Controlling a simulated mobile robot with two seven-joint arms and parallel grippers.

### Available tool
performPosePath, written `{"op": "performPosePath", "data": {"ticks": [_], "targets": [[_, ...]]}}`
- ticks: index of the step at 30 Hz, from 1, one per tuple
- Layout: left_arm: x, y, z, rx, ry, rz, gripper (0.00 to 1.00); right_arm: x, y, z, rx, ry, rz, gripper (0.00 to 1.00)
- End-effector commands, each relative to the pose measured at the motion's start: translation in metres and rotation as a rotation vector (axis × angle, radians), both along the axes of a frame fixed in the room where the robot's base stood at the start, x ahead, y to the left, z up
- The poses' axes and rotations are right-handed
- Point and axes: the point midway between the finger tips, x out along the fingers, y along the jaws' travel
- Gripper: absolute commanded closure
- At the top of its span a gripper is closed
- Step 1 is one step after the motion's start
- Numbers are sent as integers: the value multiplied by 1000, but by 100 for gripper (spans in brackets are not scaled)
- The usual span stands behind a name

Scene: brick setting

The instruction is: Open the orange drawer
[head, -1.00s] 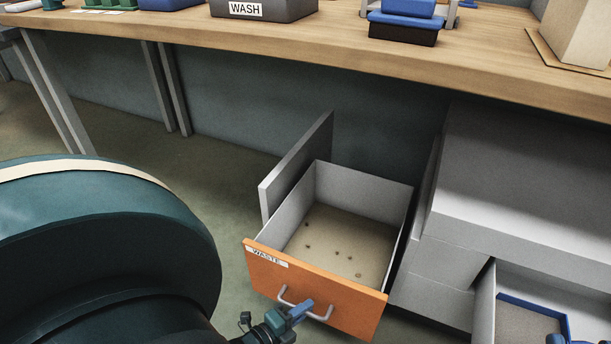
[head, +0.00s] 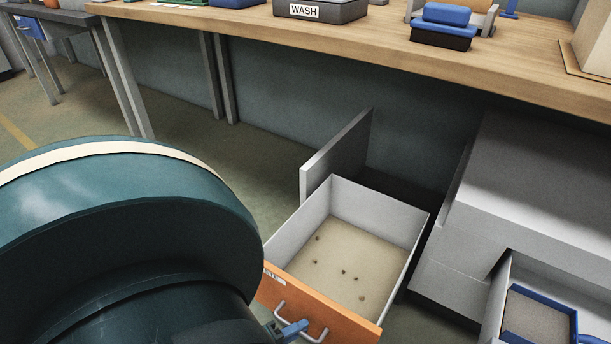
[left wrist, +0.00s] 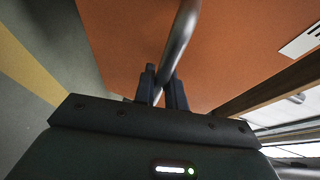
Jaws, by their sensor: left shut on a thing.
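The orange drawer (head: 335,312) is pulled far out from under the bench, its grey walls and beige floor showing. Small dark specks lie on the floor inside. Its metal handle (head: 313,331) is on the orange front. My left gripper (head: 291,330) is at the handle, low in the head view and partly hidden by my arm. In the left wrist view its two dark fingers (left wrist: 162,90) are shut around the handle bar (left wrist: 180,42), close to the orange front (left wrist: 225,55).
A grey panel (head: 337,152) stands left of the drawer. A grey cabinet (head: 535,190) is to the right, with another open drawer holding a blue-rimmed tray (head: 540,297). The wooden bench (head: 400,45) is above. Floor is clear at left.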

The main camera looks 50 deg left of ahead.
Motion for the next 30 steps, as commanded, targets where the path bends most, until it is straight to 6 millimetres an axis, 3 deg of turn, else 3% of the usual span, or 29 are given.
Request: {"op": "performPosePath", "data": {"ticks": [6, 16, 17, 24, 30], "targets": [[-12, -3, 0, 0, 2, 2, 100, 1, -1, -3, -11, 6, -5, 64], [-13, -3, -1, 0, 2, 1, 100, 1, -1, -4, -15, 7, -4, 64], [-13, -3, -1, 0, 2, 1, 87, 1, -1, -4, -15, 6, -4, 64], [-12, -3, 0, 0, 1, 1, 67, 0, -1, -1, -14, 1, -3, 64], [-12, -3, 0, 0, 0, 0, 66, 0, -1, 1, -13, -2, -2, 64]]}}
